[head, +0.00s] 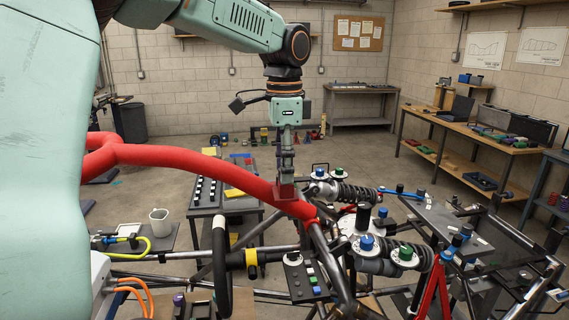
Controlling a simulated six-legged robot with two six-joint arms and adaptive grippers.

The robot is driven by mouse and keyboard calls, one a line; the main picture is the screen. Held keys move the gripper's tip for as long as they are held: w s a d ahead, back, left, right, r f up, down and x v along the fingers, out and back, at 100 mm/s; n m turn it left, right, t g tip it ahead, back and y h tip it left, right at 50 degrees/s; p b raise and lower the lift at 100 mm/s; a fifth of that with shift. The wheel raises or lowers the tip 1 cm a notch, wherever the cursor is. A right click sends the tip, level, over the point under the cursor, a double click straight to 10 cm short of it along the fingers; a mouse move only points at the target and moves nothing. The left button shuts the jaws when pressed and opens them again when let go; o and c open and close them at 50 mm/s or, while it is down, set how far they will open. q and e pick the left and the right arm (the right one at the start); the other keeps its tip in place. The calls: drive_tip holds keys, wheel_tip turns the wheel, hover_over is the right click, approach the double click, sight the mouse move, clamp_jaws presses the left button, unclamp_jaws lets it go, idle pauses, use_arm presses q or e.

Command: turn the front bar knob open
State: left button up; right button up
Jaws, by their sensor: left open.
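My left gripper (286,172) hangs from the arm at the upper middle and points straight down. Its fingers are seen edge-on, and their tips are just above or at a dark red block (286,192) on the padded red bar (190,158). I cannot tell whether they touch it. No knob shows clearly between the fingertips, and I cannot tell for sure which part is the front bar knob. Blue knobs (366,241) and green knobs (405,252) stand on the dampers to the right of the gripper. My right gripper is not in view.
Dark dampers (345,192) and chassis tubes crowd the right of the gripper. A small black panel with buttons (305,276) lies below. A workbench (480,150) is farther back. Open floor lies behind the chassis.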

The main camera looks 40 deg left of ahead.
use_arm(q)
drive_tip(key=shift+w+d, duration=0.1)
drive_tip(key=shift+w, duration=0.05)
drive_tip(key=shift+w+r, duration=0.1)
drive_tip(key=shift+r, duration=0.05)
wheel_tip(320, 180, up, 12)
drive_tip(key=shift+f, duration=0.2)
drive_tip(key=shift+s, duration=0.3)
drive_tip(key=shift+w, duration=0.2)
drive_tip(key=shift+f, duration=0.1)
